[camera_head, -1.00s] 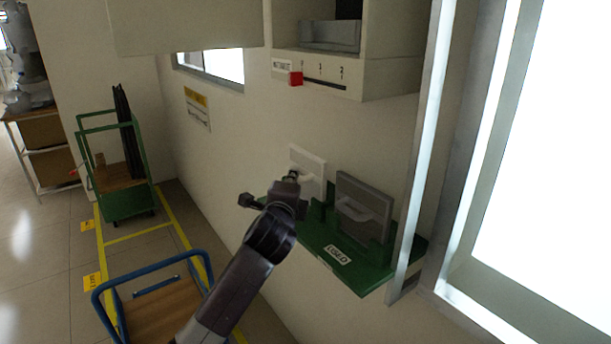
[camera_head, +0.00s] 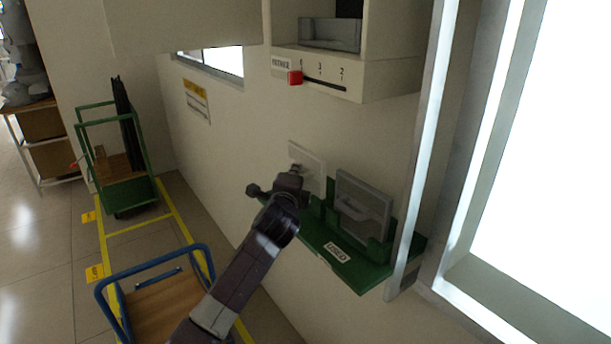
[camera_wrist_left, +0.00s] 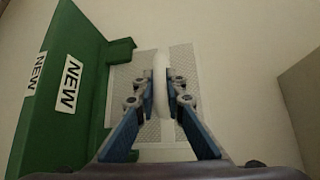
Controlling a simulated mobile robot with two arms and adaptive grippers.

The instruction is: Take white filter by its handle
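The white filter (camera_head: 309,167) stands upright against the wall at the left end of the green rack (camera_head: 353,270). My left gripper (camera_head: 297,172) is right in front of it and covers part of it. In the left wrist view the filter's textured plate (camera_wrist_left: 185,62) lies behind the fingers. Its pale handle (camera_wrist_left: 161,88) runs between the two fingertips of the left gripper (camera_wrist_left: 161,80). The fingers lie close on both sides of the handle; whether both touch it is unclear. My right gripper is not in view.
A grey filter (camera_head: 362,208) stands in the rack just right of the white one. A white cabinet with a red slider knob (camera_head: 295,77) hangs above. A blue-handled cart (camera_head: 155,300) and a green cart (camera_head: 118,170) stand left. A bright window (camera_head: 550,180) is at right.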

